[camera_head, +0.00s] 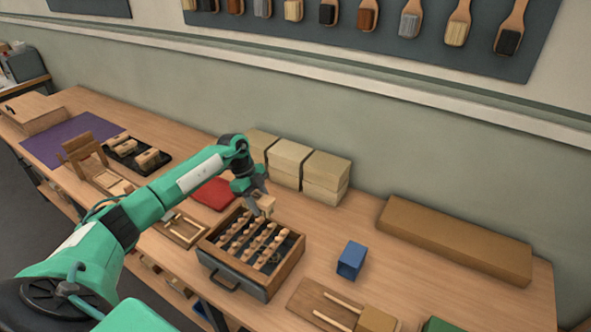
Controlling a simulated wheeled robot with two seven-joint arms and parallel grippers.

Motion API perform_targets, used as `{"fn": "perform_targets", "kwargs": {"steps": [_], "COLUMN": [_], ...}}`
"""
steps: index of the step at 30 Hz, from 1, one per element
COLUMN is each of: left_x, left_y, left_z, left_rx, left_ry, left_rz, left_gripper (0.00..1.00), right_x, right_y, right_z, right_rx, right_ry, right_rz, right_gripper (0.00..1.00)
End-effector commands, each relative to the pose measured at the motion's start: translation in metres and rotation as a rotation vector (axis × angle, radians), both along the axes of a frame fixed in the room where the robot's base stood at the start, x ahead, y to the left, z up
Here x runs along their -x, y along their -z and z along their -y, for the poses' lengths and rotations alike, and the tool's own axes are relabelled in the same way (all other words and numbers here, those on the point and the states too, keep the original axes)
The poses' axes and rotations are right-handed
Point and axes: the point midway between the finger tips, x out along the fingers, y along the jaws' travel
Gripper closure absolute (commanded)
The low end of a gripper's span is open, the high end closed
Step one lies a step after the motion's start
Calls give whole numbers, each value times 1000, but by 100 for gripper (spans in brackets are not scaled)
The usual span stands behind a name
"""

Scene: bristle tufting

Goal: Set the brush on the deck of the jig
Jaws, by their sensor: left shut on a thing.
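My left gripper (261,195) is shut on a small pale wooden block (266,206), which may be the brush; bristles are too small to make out. It holds the block over the back edge of a dark wooden-framed tray (205,247) with rows of pale tufts or pegs. I cannot tell whether the block touches the tray. A wooden board with two pale rods and a block (313,299) lies at the front right. It may be the jig, but I cannot tell for certain. My right gripper is not in view.
A blue box (350,260) stands right of the tray. Stacked pale blocks (308,168) and a long brown box (455,240) stand near the wall. A red cloth (213,193), a small wooden frame (178,229) and a black tray (137,153) lie left. Bench is bare around the blue box.

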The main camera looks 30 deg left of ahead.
Motion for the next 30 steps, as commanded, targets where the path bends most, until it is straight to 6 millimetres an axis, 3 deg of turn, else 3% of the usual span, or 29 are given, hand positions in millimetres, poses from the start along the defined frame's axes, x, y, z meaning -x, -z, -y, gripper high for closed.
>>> {"fn": "perform_targets", "kwargs": {"steps": [7,11,30], "left_x": [-1,-1,7], "left_y": [-1,-5,-44], "left_z": [2,9,82], "left_rx": [0,1,-7], "left_ry": [19,124,1417], "left_rz": [1,1,-2], "left_gripper": [80,80,80], "right_x": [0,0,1], "right_y": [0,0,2], "right_z": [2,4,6], "right_rx": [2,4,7], "right_ry": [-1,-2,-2], "right_rz": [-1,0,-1], "right_gripper": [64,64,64]}}
